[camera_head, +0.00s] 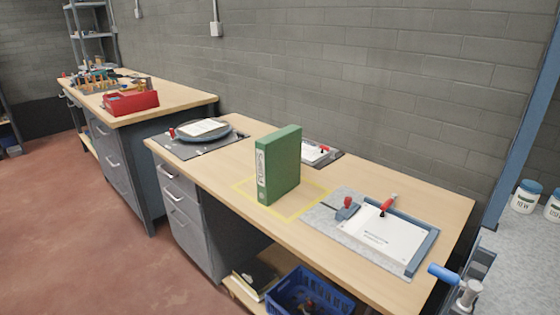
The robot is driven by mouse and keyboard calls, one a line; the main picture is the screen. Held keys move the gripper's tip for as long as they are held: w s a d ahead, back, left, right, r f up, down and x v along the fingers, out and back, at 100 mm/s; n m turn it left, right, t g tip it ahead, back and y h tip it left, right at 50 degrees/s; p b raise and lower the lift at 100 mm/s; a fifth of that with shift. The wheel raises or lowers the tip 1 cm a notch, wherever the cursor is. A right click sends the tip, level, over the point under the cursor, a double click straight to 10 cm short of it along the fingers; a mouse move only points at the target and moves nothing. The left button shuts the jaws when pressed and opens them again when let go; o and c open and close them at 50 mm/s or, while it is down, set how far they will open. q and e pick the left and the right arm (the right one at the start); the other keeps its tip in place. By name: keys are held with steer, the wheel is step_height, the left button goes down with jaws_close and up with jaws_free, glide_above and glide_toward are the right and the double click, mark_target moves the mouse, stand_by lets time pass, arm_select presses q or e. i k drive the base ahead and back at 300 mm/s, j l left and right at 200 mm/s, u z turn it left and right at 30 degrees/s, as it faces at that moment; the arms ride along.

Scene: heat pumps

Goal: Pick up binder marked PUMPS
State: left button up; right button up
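A green binder (284,166) stands upright on the wooden workbench (223,169), inside a yellow taped outline (313,203). Its white spine label faces left and front; the lettering runs along the spine and is too small to read with certainty. Nothing touches the binder from above. Neither of my grippers shows in this view.
Right of the binder lies a grey plate with a white sheet (385,235) and red-handled clamps. A round dish (203,130) sits at the bench's left end. A clamp fixture (318,152) is behind the binder. A blue crate (290,290) is below. Red floor at left is clear.

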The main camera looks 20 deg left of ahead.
mark_target(278, 153)
steer(key=i+j, duration=0.15)
steer(key=j, duration=0.4)
steer(key=i+j+z, duration=0.1)
steer(key=j, duration=0.4)
steer(key=i+j, duration=0.15)
steer(key=j, duration=0.4)
steer(key=i+j+z, duration=0.1)
steer(key=j, duration=0.45)
steer(key=i+j, duration=0.1)
steer(key=j, duration=0.45)
steer(key=z, duration=0.05)
